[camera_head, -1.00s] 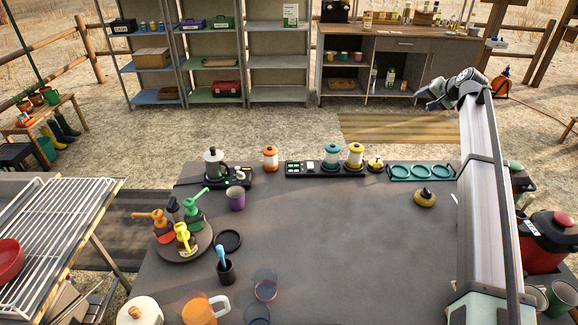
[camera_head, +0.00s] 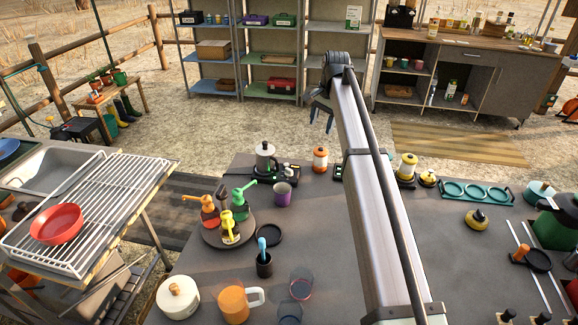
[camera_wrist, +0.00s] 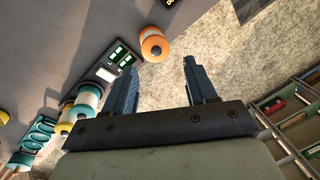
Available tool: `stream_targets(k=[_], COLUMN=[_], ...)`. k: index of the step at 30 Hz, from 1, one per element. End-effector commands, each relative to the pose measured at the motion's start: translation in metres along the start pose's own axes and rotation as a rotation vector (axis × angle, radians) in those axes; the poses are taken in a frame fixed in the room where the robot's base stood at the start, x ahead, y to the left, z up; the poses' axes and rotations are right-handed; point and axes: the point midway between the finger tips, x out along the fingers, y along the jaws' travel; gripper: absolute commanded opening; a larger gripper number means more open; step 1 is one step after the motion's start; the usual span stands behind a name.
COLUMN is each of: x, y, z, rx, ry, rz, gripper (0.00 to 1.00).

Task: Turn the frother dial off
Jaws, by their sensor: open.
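A metal jug with a dark lid (camera_head: 265,157), which looks like the frother, stands on a black base (camera_head: 288,169) at the back edge of the table. Small green marks show on the base; I cannot make out a dial or its setting. My gripper (camera_head: 321,118) is open and empty, raised beyond the table's back edge, to the right of the jug and above it. In the wrist view, the two fingers (camera_wrist: 160,82) are apart with nothing between them. A black strip with green displays and a white panel (camera_wrist: 106,73) lies beyond the left finger.
An orange-and-white canister (camera_head: 320,160) stands right of the base. A purple cup (camera_head: 283,194) stands before the jug. A round tray (camera_head: 212,236) holds several pump bottles. The table's middle is mostly clear.

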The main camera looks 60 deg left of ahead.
Motion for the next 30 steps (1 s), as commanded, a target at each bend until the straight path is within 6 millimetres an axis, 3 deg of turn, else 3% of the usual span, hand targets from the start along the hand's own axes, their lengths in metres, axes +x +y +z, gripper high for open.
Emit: stream_targets(k=[3,9,17,30], x=[0.011,0.019,0.032,0.103], y=[-0.029,-0.052,-0.054,-0.041], z=[0.043,0.086,0.097,0.099], rx=[-0.001,0.008,0.012,0.011], ry=[-0.018,-0.027,-0.028,-0.028], rz=[0.074,0.152,0.173,0.171], gripper=[0.56,0.56,0.56,0.56])
